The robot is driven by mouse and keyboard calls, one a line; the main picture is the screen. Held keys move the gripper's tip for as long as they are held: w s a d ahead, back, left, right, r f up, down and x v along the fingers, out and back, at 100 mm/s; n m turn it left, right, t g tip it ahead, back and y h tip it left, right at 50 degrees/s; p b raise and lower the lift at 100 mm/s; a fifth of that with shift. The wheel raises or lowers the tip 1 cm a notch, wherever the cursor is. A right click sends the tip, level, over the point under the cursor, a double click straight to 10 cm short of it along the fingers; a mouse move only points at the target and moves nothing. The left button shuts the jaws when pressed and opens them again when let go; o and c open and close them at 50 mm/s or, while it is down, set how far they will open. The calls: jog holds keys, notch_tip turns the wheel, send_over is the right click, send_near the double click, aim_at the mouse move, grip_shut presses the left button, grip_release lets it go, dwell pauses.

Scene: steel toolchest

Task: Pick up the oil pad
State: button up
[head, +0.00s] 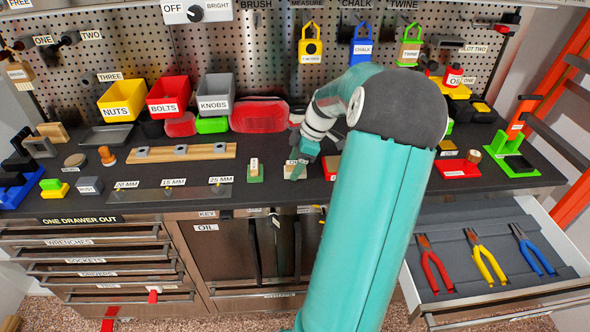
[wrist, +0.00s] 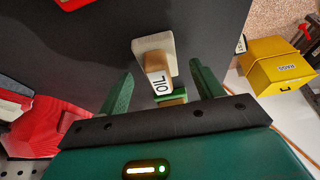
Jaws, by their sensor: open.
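The oil pad (wrist: 153,60) shows in the wrist view as a pale pad with a brown block labelled OIL. It lies on the dark bench top. My gripper (wrist: 161,72) is open, with one green finger on each side of the labelled block and clear gaps between. Nothing is held. A small green-and-tan piece shows just beyond the label, close to my gripper's body.
A small labelled block on a green base (head: 254,171) stands left of my arm's end. A red tray (head: 457,169) lies to the right. An open drawer (head: 561,285) with pliers juts out at lower right. A yellow RAGS box (wrist: 277,66) shows beyond the bench edge.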

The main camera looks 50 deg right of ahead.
aim_at(295, 162)
jog(key=shift+a+f, duration=0.1)
jog(key=shift+f, duration=0.25)
jog(key=c, duration=1.1)
jog(key=shift+o, duration=0.2)
jog(key=shift+r, duration=0.15)
notch_tip(295, 162, up, 10)
jog(key=shift+f, duration=0.1)
jog(key=o, duration=0.4)
jog(key=c, duration=0.3)
